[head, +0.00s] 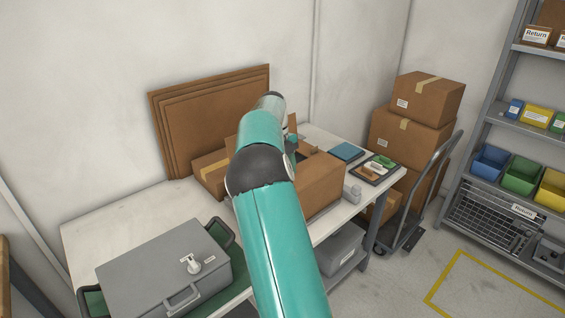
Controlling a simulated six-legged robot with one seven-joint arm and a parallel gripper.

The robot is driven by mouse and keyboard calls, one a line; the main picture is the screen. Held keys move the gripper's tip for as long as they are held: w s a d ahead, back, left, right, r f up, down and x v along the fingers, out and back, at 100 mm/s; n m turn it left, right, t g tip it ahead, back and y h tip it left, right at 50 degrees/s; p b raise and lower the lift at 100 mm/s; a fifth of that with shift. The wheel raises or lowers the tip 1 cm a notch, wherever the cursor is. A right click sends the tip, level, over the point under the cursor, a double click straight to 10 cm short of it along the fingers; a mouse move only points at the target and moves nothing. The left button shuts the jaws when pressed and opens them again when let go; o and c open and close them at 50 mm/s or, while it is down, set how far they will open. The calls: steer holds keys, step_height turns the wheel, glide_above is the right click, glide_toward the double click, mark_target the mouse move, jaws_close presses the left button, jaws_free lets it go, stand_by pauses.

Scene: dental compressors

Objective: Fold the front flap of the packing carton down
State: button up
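The packing carton (320,186) stands on the white workbench, mostly behind my teal arm. Its right part and a side wall show to the right of the arm. A brown piece that looks like a raised flap (292,123) stands up behind the arm's end. Another brown edge shows just left of the arm. I cannot tell which flap is the front one or how it lies. My gripper (291,148) is at the far end of the arm over the carton, almost wholly hidden by the arm. Whether its fingers are open or touching the carton does not show.
A grey case (165,272) sits front left on the bench (125,222). A smaller taped box (211,172) and flat cardboard sheets (215,110) are behind. Stacked boxes (428,98) are beyond.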

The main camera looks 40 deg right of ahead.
steer(key=v, duration=1.2)
steer(key=shift+s+a, duration=0.1)
steer(key=shift+s, duration=0.05)
steer(key=s+a+r+n+t, duration=0.35)
steer(key=s+a+n, duration=0.25)
steer(key=a+n, duration=0.3)
steer(key=s+a+r+n+t, duration=0.2)
steer(key=s+a+r+n, duration=0.35)
steer(key=a+n, duration=0.4)
steer(key=s+a+f+n+t, duration=0.1)
steer(key=s+a+f+n, duration=0.4)
steer(key=s+a+n, duration=0.3)
steer(key=s+a+f+n+t, duration=0.2)
steer(key=s+a+f+n, duration=0.4)
steer(key=s+a+n, duration=0.3)
steer(key=shift+s+a+f, duration=0.15)
steer(key=shift+s+f, duration=0.15)
